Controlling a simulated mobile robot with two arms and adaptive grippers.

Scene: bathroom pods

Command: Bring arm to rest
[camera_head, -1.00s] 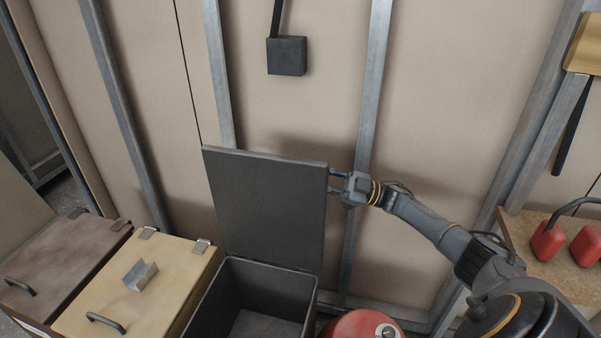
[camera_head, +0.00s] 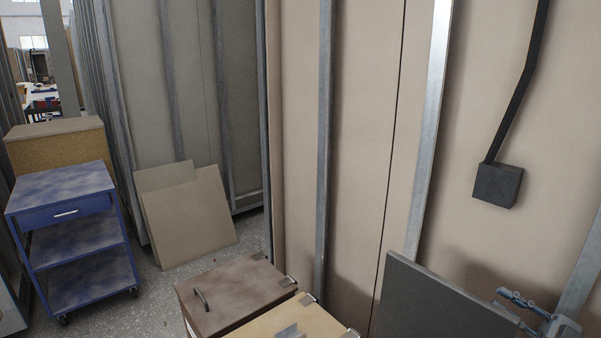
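My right gripper (camera_head: 506,300) shows at the lower right edge, with its two fingers spread and pointing left. It is beside the right top corner of a raised dark grey lid (camera_head: 430,305). I cannot tell whether a finger touches the lid. Nothing shows between the fingers. Most of my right arm is out of the frame.
A brown lidded box (camera_head: 235,293) and a yellow one (camera_head: 285,322) stand left of the lid. A blue trolley (camera_head: 68,188) and leaning boards (camera_head: 190,220) are at the left, with floor between. A dark box (camera_head: 497,185) hangs on the wall.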

